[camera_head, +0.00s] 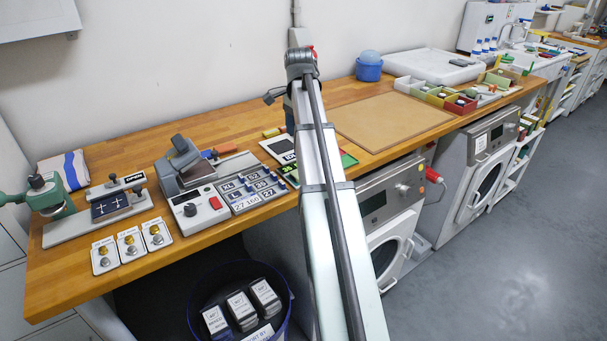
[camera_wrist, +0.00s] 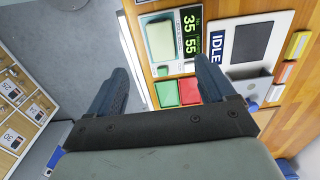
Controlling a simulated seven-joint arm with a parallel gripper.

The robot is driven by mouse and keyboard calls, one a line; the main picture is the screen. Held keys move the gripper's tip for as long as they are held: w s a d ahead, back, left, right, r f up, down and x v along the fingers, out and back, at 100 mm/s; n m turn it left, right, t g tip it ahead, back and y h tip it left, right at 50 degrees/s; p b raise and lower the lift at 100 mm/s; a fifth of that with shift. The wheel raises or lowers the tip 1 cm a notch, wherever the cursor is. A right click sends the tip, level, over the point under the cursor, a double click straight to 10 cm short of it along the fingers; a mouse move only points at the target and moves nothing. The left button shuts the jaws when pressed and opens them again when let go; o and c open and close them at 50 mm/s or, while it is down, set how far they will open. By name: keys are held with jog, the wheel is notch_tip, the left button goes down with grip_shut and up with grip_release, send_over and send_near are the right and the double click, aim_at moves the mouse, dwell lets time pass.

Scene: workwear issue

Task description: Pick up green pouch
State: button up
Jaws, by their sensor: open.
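I cannot pick out a green pouch for certain. In the wrist view a pale green rounded block (camera_wrist: 160,40) lies on a white plate beside a dark green number display (camera_wrist: 190,32). Below it are a flat green patch (camera_wrist: 167,93) and a flat red patch (camera_wrist: 189,91), side by side. My gripper (camera_wrist: 160,66) is open and empty, its two dark fingers spread over the bench's front edge and these items. In the head view my own arm hides the gripper and much of this spot; a green edge (camera_head: 348,160) shows just right of the arm.
A white panel marked IDLE (camera_wrist: 245,50) lies right of the display. The wooden bench (camera_head: 250,118) also bears a label machine (camera_head: 196,207), a brown mat (camera_head: 392,120) and small coloured bins (camera_head: 437,96). A blue tub (camera_head: 285,300) stands below. The floor at right is clear.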

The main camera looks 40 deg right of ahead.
notch_tip(320, 180, down, 8)
jog(key=shift+a+f, duration=0.1)
jog(key=shift+d+f, duration=0.15)
jog(key=shift+f, duration=1.25)
jog(key=shift+d+f, duration=0.1)
jog(key=shift+f, duration=1.25)
jog(key=c, duration=1.2)
jog(key=shift+r, duration=0.15)
notch_tip(320, 180, up, 10)
jog(key=shift+f, duration=0.1)
jog(key=shift+n, duration=0.3)
